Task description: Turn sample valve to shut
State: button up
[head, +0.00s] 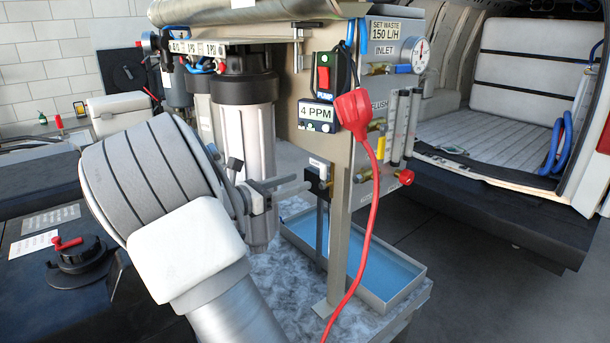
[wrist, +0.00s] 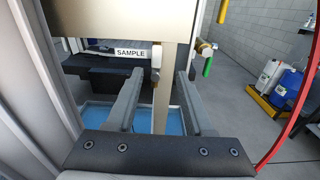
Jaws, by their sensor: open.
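The sample valve (head: 318,178) is a small brass fitting with a pale lever, mounted low beside the metal post in the head view. In the wrist view the sample valve (wrist: 156,62) shows just right of the SAMPLE label (wrist: 130,53), with its pale lever looking upright. My gripper (head: 300,186) is at the valve's left in the head view, with its fingers pointing toward it. In the wrist view my gripper (wrist: 160,76) is open, with one finger on each side of the valve. I see no clear contact, and the exact gap is hard to tell.
A metal post (head: 340,230) stands close by the valve. A red cable (head: 368,230) hangs in front of it from a red plug. A tray of blue water (head: 388,300) lies below. Filter housings (head: 247,130) stand behind my arm. A green-handled fitting (wrist: 207,66) is to the right.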

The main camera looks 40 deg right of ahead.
aim_at(322, 171)
jog(key=d, duration=0.5)
jog(key=w+d+p, duration=0.1)
jog(key=d, duration=0.1)
jog(key=shift+d, duration=0.2)
grip_shut()
